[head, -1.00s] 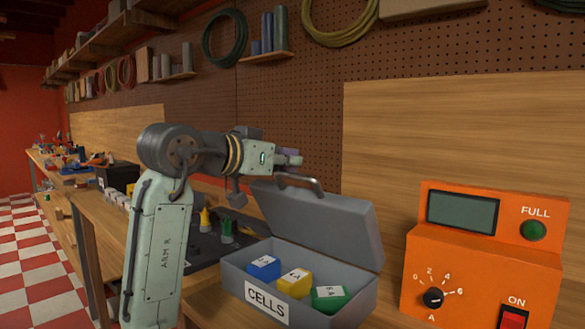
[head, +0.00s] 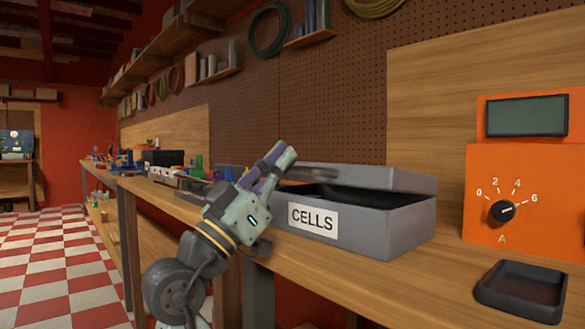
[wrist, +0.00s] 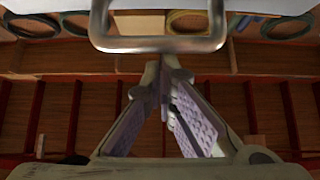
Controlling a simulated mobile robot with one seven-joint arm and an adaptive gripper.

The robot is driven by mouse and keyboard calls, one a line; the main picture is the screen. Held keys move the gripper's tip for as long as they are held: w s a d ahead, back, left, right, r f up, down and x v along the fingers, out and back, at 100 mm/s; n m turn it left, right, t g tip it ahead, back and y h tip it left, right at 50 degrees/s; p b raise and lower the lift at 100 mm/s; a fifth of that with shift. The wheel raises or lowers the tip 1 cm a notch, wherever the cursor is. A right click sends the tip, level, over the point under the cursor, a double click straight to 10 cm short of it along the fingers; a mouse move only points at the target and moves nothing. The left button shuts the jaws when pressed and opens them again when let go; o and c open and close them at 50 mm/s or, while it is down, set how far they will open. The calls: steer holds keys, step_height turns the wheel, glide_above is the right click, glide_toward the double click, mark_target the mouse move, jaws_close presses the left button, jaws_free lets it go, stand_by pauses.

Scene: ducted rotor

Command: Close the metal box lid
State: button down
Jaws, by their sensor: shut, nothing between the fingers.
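The grey metal box (head: 375,225), with its "CELLS" label (head: 313,218), sits on the workbench. Its lid (head: 365,177) is lowered most of the way, and a dark gap shows between lid and box; the contents are hidden. My gripper (head: 284,152) is at the box's front left, angled upward, with its fingers beside the lid's handle. In the wrist view the purple-padded fingers (wrist: 165,72) are shut together and empty, with the metal handle (wrist: 158,43) just beyond the tips. I cannot tell whether they touch the handle.
An orange power unit (head: 515,185) with a dial stands right of the box. A small black tray (head: 522,290) lies on the bench (head: 430,285) in front of it. Several small items (head: 200,172) stand along the bench to the left. Pegboard backs the bench.

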steer(key=shift+s+a+f+b, duration=0.15)
steer(key=shift+f+b, duration=0.65)
steer(key=shift+f, duration=0.3)
steer(key=shift+s+a+f+b, duration=0.15)
steer(key=shift+f+b, duration=0.65)
steer(key=shift+f, duration=0.25)
steer(key=shift+w, duration=0.1)
